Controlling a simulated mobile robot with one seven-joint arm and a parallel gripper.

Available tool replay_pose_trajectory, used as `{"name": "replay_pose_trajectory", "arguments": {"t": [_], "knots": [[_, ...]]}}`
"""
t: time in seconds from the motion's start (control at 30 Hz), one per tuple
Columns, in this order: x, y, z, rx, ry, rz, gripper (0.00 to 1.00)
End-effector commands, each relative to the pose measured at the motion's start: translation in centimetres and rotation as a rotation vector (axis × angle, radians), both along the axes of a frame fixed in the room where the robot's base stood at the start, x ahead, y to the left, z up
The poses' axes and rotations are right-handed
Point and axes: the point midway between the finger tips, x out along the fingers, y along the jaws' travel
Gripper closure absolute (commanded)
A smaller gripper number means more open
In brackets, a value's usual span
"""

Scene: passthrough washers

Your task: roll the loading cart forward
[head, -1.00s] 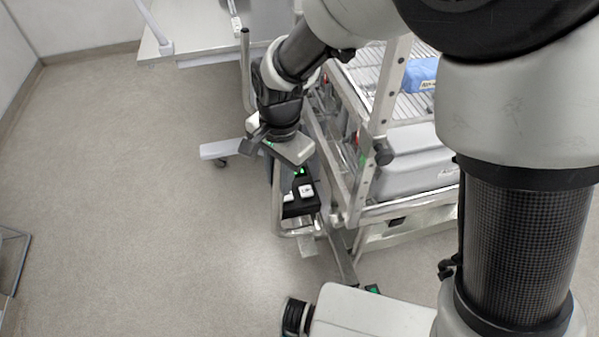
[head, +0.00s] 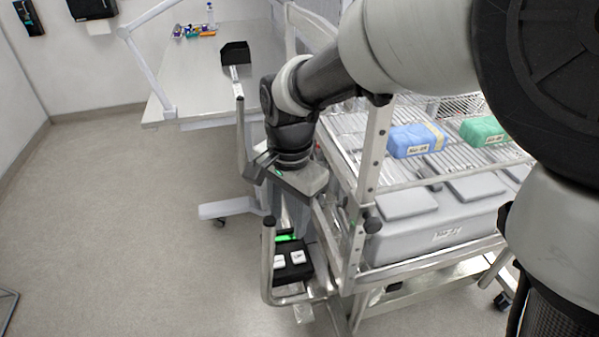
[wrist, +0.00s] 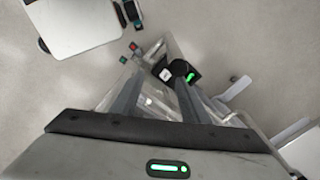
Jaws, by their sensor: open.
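The loading cart (head: 372,150) is a steel frame with a wire shelf, standing right of centre in the head view. A bent tube handle (head: 267,265) rises at its left end, beside a black control box (head: 292,262) with white buttons and a green light. My gripper (head: 284,215) points down at this end of the cart, just above the box. In the wrist view my two fingers (wrist: 155,95) are spread apart, with the dark box and its green light just beyond them. I cannot tell whether a finger touches the cart; the fingertips are partly hidden in the head view.
Grey lidded bins (head: 440,228) and blue (head: 413,140) and green (head: 482,130) packs are on the cart. Floor at left (head: 110,230) is clear.

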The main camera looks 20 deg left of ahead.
Motion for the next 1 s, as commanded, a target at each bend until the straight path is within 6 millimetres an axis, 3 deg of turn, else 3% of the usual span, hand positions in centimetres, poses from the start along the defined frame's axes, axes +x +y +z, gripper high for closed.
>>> {"name": "replay_pose_trajectory", "arguments": {"t": [0.2, 0.4, 0.6, 1.0], "knots": [[0.0, -0.3, 5.2, 0.002, -0.003, -0.003, 0.59], [0.0, -0.5, 8.1, 0.000, -0.002, -0.003, 0.59], [-0.1, -0.6, 8.9, -0.002, 0.000, -0.003, 0.59], [0.2, -1.0, 8.7, -0.004, 0.002, -0.034, 0.59]]}}
